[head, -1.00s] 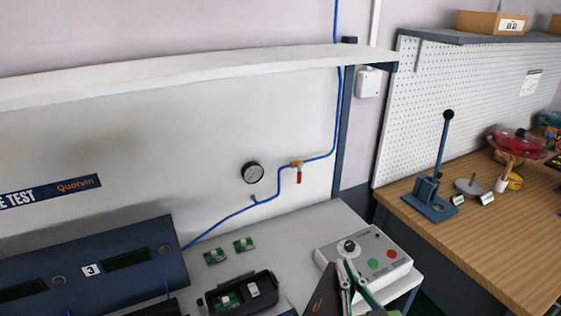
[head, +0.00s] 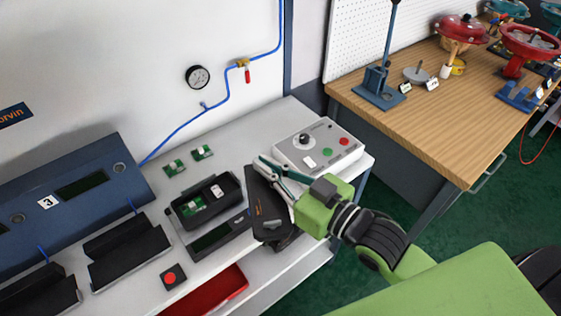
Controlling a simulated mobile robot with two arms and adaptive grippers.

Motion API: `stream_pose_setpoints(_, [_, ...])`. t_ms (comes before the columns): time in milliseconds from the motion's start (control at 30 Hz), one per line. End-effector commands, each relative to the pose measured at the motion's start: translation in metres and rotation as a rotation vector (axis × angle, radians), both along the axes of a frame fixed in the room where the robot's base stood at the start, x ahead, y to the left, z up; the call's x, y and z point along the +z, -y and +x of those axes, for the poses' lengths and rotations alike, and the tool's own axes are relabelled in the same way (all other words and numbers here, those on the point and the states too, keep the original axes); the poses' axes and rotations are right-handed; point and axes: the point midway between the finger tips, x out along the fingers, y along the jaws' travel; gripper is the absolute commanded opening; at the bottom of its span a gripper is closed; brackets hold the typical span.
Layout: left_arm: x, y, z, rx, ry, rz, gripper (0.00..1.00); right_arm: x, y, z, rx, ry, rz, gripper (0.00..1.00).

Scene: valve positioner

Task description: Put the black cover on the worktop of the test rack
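The black cover (head: 264,198) is a dark, elongated piece with a small orange mark, seen tilted at the front edge of the white worktop (head: 236,150) of the test rack. My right gripper (head: 268,170) reaches in from the right, its fingers closed at the cover's upper end; it appears to hold the cover. The fingers hide part of that end, and contact between the cover and worktop is unclear. An open black housing (head: 183,219) with a green board inside lies on the worktop, left of the cover. My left gripper is out of view.
A grey control box (head: 340,160) stands right of the gripper. Two small green boards (head: 174,168) lie behind the housing. A blue panel (head: 85,205), black holders (head: 130,254) and a red button (head: 172,277) are at left. Bare worktop shows behind the housing.

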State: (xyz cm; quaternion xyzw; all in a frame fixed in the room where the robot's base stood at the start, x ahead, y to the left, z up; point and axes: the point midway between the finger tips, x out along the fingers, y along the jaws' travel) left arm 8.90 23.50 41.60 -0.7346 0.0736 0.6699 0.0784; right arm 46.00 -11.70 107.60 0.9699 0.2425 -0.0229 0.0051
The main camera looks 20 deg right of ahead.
Motion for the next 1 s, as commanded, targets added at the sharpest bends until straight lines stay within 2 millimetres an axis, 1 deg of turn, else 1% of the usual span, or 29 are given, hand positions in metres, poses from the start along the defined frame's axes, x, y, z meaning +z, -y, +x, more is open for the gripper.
stream_pose_setpoints(400, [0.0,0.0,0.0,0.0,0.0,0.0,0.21,0.007,-0.041,0.001,0.277,0.007,-0.003,0.0])
stream_pose_setpoints(533, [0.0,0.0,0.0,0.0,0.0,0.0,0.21,0.008,-0.052,0.001,0.343,0.008,0.0,0.0])
stream_pose_setpoints(633, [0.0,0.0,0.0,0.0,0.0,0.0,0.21,0.009,-0.058,0.001,0.385,0.008,0.0,0.0])
stream_pose_setpoints(767, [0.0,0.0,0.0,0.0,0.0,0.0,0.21,0.009,-0.062,0.002,0.429,0.005,-0.003,0.0])
stream_pose_setpoints(833, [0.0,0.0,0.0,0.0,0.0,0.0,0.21,0.011,-0.069,0.0,0.454,0.009,0.002,0.0])
stream_pose_setpoints(1000, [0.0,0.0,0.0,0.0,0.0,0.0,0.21,0.012,-0.077,0.0,0.502,0.01,0.002,0.0])
